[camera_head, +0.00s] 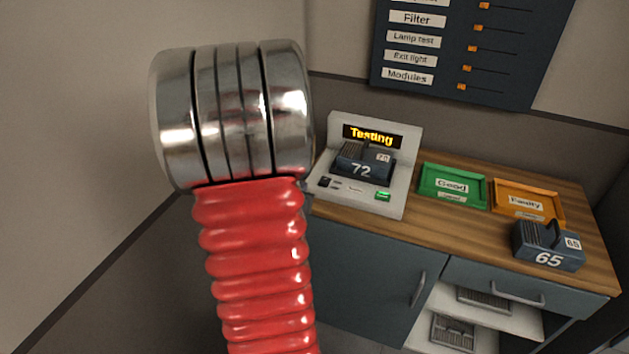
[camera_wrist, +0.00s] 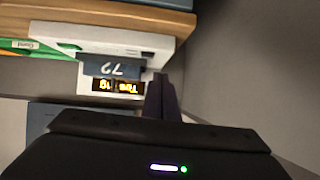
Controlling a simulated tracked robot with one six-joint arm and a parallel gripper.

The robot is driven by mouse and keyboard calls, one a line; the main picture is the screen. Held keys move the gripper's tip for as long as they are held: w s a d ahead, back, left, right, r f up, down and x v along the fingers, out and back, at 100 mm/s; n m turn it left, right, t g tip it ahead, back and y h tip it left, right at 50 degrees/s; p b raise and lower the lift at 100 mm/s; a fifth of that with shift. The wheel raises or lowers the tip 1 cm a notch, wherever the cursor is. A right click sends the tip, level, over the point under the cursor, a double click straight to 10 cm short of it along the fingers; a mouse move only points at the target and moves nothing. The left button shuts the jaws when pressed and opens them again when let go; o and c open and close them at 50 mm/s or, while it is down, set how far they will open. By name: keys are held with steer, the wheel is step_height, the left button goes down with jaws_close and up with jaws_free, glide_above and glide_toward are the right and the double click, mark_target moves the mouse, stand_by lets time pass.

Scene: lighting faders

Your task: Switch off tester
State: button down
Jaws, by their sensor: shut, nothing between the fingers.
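The tester (camera_head: 398,200) is a pale console on the wooden counter, with a lit display (camera_head: 371,135) reading "Testing". Module 72 (camera_head: 362,165) sits in it. On its front panel are a dark switch (camera_head: 324,182) at the left and a green lit button (camera_head: 383,196) at the right. In the wrist view the tester (camera_wrist: 155,45) appears upside down, with module 72 (camera_wrist: 112,69) and part of its display. My gripper (camera_wrist: 164,88) is shut and empty, its dark fingers overlapping the tester's edge; I cannot tell whether they touch. In the head view my arm hides it.
A green "Good" tray (camera_head: 452,201) and an orange "Faulty" tray (camera_head: 520,214) lie right of the tester. Module 65 (camera_head: 548,258) stands near the counter's front edge. A wall panel (camera_head: 440,85) with labelled sliders hangs above. Bare counter (camera_head: 440,237) shows between tester and module 65.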

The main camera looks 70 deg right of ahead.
steer(key=shift+s+d+r+g+h, duration=0.35)
steer(key=shift+s+r, duration=0.15)
steer(key=shift+r, duration=0.15)
steer(key=shift+s+d+r+g+h, duration=0.25)
steer(key=shift+s+r+h, duration=0.1)
steer(key=shift+s+r, duration=0.2)
steer(key=shift+d, duration=0.15)
glide_above(320, 189)
step_height(320, 189, down, 4)
steer(key=shift+d+r, duration=0.1)
steer(key=shift+r, duration=0.15)
step_height(320, 189, down, 3)
steer(key=shift+r, duration=0.1)
steer(key=shift+f, duration=0.6)
